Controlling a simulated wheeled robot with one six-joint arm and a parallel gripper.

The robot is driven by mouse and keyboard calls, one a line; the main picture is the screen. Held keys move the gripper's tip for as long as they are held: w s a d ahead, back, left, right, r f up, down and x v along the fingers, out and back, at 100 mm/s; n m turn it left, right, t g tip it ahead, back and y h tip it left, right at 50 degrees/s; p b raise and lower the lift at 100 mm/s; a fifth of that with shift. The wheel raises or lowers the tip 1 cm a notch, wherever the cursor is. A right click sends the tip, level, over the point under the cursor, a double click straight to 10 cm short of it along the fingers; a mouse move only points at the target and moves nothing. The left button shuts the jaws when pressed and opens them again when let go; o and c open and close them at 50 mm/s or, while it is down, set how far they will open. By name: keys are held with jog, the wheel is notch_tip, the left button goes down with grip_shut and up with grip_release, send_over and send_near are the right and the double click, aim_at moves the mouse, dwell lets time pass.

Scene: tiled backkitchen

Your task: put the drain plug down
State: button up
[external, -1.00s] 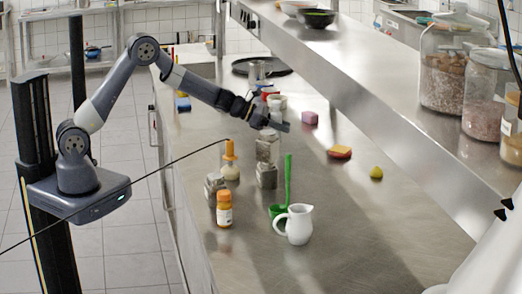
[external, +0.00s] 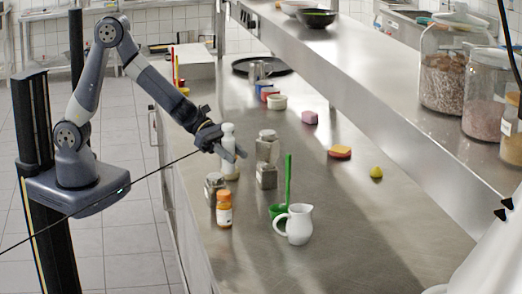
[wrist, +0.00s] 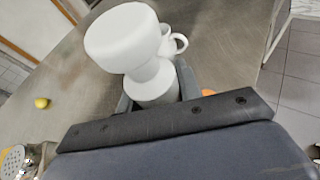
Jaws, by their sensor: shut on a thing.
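My gripper (external: 232,152) is shut on a white drain plug (external: 228,132), which stands up from between the fingers in the external view. In the wrist view the plug (wrist: 124,38) has a wide rounded end and a narrow waist, and its lower part sits between the fingers.
Glass shakers (external: 267,150), an orange-capped bottle (external: 224,210), a white jug (external: 297,225) and a green ladle (external: 288,180) stand close by. A sponge (external: 340,152) and a lemon (external: 376,172) lie to the right. The counter's front right is clear.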

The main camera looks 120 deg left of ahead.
jog(key=s+d+f+m+h+b, duration=0.1)
jog(key=s+d+f, duration=0.15)
jog(key=d, duration=0.45)
jog(key=s+d+f+m+h+b, duration=0.1)
jog(key=s+d+f, duration=0.15)
jog(key=d, duration=0.45)
jog(key=w+d+r+n+y+p, duration=0.1)
jog(key=w+d+p, duration=0.15)
jog(key=w, duration=1.35)
jog(key=w+d+r+n+y+p, duration=0.15)
jog(key=w+d, duration=0.25)
jog(key=w, duration=1.3)
jog(key=shift+m+h, duration=0.35)
jog(key=shift+h, duration=0.1)
jog(key=f+b, duration=0.2)
jog(key=f, duration=0.1)
jog(key=f+b, duration=0.3)
jog(key=f, duration=0.1)
jog(key=f+b, duration=0.3)
jog(key=f, duration=0.1)
jog(key=shift+s+a, duration=0.15)
jog(key=shift+a, duration=0.1)
jog(key=shift+f, duration=0.1)
jog(key=o, duration=1)
